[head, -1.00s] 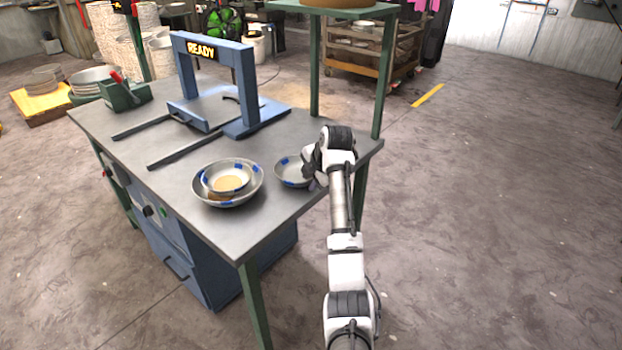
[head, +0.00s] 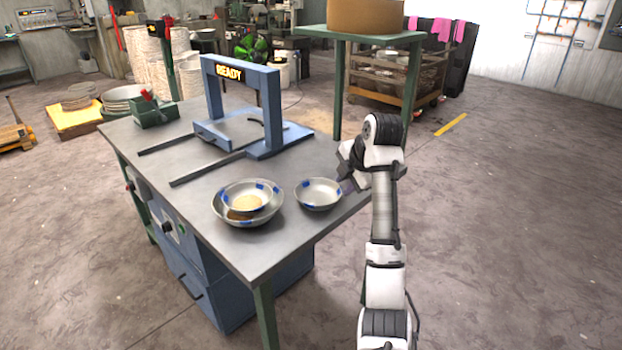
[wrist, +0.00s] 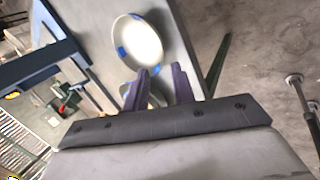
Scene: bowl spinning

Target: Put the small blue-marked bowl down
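A small grey bowl with blue marks (head: 318,193) stands upright on the table near its right edge; it also shows in the wrist view (wrist: 138,40). Another small blue-marked bowl (head: 265,188) sits inside a larger bowl (head: 224,215) to the left, with tan material in it. My gripper (head: 346,186) is just right of the single bowl, its fingers small and partly hidden by my wrist in the head view. In the wrist view my gripper (wrist: 161,72) has its two purple fingers apart with nothing held between them. The nested bowls are mostly hidden behind the fingers there.
The grey table (head: 245,260) carries a blue frame marked READY (head: 237,75) behind the bowls and a green box (head: 155,112) at the far left. A green stand (head: 338,95) rises behind my arm. Floor to the right is open.

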